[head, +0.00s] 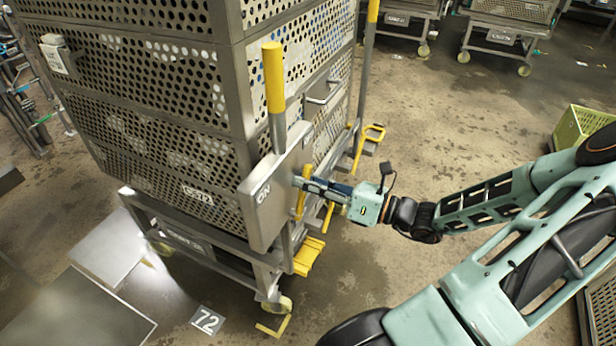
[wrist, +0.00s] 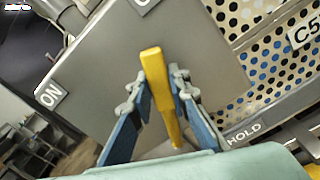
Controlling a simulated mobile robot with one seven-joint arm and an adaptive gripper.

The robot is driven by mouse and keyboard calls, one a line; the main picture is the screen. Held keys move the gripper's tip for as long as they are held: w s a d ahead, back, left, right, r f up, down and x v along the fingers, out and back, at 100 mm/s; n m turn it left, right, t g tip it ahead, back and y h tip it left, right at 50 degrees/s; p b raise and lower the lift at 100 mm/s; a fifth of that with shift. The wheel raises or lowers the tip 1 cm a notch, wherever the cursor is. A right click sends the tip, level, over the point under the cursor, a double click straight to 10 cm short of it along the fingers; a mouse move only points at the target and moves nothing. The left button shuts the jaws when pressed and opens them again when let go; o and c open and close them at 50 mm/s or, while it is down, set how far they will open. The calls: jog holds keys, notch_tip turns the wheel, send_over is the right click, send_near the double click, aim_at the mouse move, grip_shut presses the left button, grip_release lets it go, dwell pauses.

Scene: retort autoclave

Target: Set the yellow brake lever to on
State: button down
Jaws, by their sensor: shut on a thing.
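The yellow brake lever (head: 301,200) is in front of a grey plate (head: 262,205) marked ON at the corner of a perforated metal basket cart. In the wrist view the lever (wrist: 155,65) stands nearly upright in the picture, between my two fingers, with its tip showing above them. My gripper (head: 308,187) is shut on the lever from the right; it also shows in the wrist view (wrist: 158,85). The ON label (wrist: 50,95) is at the plate's left there. A second label at the top edge is cut off. My fingers hide part of the lever in the head view.
A yellow-topped post (head: 274,80) rises beside the plate. Yellow pedal-like parts (head: 309,256) stick out low on the cart. A yellow-green crate (head: 580,125) stands at right. Open floor lies behind my arm.

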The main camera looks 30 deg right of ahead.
jog(key=c, duration=1.8)
grip_release()
